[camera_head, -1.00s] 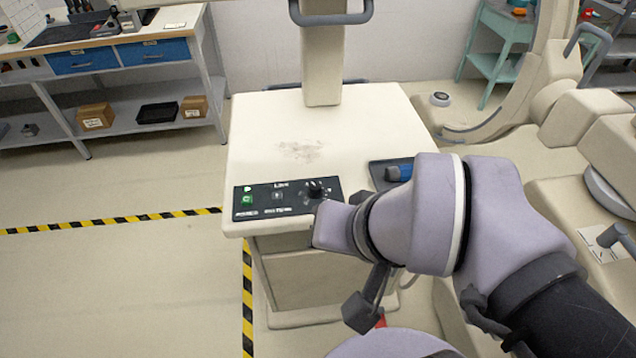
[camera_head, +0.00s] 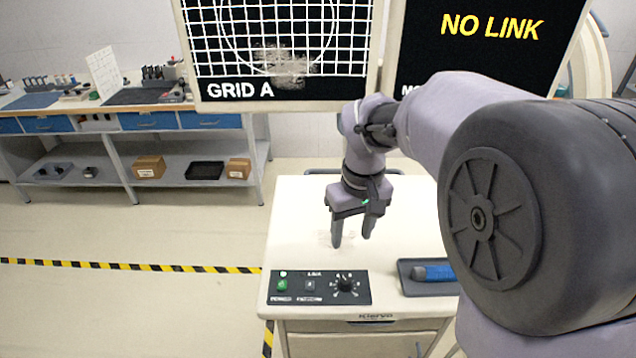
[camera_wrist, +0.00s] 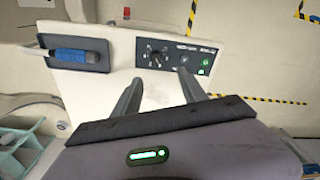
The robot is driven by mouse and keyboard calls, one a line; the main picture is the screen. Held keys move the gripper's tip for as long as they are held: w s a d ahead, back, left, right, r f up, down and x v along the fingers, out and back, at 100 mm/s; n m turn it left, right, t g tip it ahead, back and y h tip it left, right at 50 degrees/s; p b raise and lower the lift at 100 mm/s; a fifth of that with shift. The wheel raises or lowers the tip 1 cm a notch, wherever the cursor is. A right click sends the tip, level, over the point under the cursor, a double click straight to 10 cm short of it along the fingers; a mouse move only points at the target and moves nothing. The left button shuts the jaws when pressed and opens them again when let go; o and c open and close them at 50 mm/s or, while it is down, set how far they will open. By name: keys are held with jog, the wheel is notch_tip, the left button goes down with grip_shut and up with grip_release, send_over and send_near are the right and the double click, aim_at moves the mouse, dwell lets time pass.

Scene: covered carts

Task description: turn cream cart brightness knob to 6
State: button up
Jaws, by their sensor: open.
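The cream cart (camera_head: 292,222) stands in the middle of the head view. On its front edge is a black control panel (camera_head: 320,298) with a green button, a small switch and a black round knob (camera_head: 346,284) ringed by pale marks. The knob also shows in the wrist view (camera_wrist: 156,58), beyond my fingertips; its exact setting is too small to read. My gripper (camera_head: 352,242) points down, open and empty, above the cart top, behind the panel and apart from the knob. In the wrist view my two fingers (camera_wrist: 160,80) are spread, with the panel beyond them.
A dark tray (camera_head: 405,280) with a blue-handled tool (camera_head: 434,272) lies right of the panel. Two screens, one reading GRID A (camera_head: 280,50) and one NO LINK (camera_head: 490,40), rise behind the cart. A workbench (camera_head: 120,122) stands at the back left. The floor left of the cart is clear.

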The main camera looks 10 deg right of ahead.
aim_at(346, 280)
jog(key=shift+n+g, duration=0.5)
jog(key=shift+n, duration=0.1)
jog(key=w+f+b, duration=0.1)
jog(key=f, duration=0.5)
jog(key=f+b, duration=0.2)
jog(key=f, duration=0.5)
jog(key=w+f+b, duration=0.1)
jog(key=f, duration=0.5)
jog(key=shift+w+d+f+b, duration=0.3)
jog(key=shift+w+d+b, duration=0.05)
grip_shut()
